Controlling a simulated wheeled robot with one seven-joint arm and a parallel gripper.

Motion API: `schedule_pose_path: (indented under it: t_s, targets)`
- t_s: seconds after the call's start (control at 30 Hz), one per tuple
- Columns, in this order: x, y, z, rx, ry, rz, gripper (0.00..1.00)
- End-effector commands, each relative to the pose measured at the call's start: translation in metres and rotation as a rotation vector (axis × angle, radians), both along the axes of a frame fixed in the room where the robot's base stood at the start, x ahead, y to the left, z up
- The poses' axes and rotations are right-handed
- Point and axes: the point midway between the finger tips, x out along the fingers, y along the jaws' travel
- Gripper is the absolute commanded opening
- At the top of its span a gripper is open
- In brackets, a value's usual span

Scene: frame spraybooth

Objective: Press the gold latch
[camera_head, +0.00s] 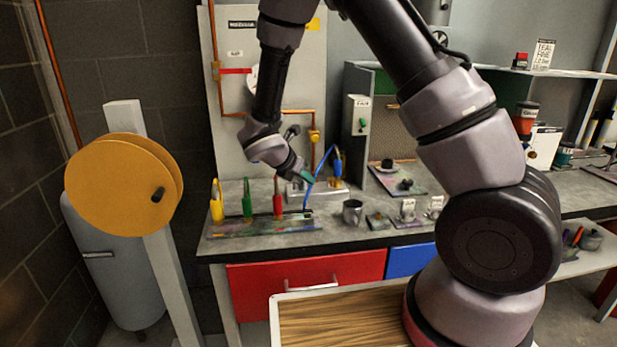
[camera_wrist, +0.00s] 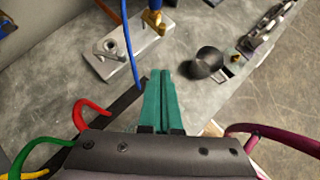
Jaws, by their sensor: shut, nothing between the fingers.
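A small gold-coloured piece (camera_wrist: 154,20) with a blue top stands on a grey metal plate (camera_wrist: 125,45) at the top of the wrist view. I cannot tell for sure whether it is the gold latch. My gripper (camera_head: 307,177) is above the workbench, close to the plate and the blue hose in the head view. In the wrist view its teal fingers (camera_wrist: 164,80) are together and empty, pointing toward the plate and apart from the gold piece. The fingertips are small in the head view.
The grey workbench (camera_head: 275,244) carries yellow (camera_head: 216,204), green (camera_head: 247,202) and red (camera_head: 277,199) handled tools left of my gripper. A blue hose (camera_wrist: 128,45) hangs near my fingers. A metal cup (camera_head: 352,212) stands right. A yellow reel (camera_head: 115,190) stands far left.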

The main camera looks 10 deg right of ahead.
Motion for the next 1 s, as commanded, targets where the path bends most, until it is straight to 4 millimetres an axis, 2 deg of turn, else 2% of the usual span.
schedule_pose_path:
  t_s: [0.3,0.43,0.6,1.0]
  targets:
    - [0.033,-0.038,-0.048,-0.003,0.003,-0.003,0.0]
    - [0.047,-0.053,-0.045,0.0,0.0,-0.004,0.0]
    - [0.057,-0.063,-0.044,0.001,-0.001,-0.002,0.0]
    - [0.06,-0.065,-0.044,0.0,0.0,0.0,0.0]
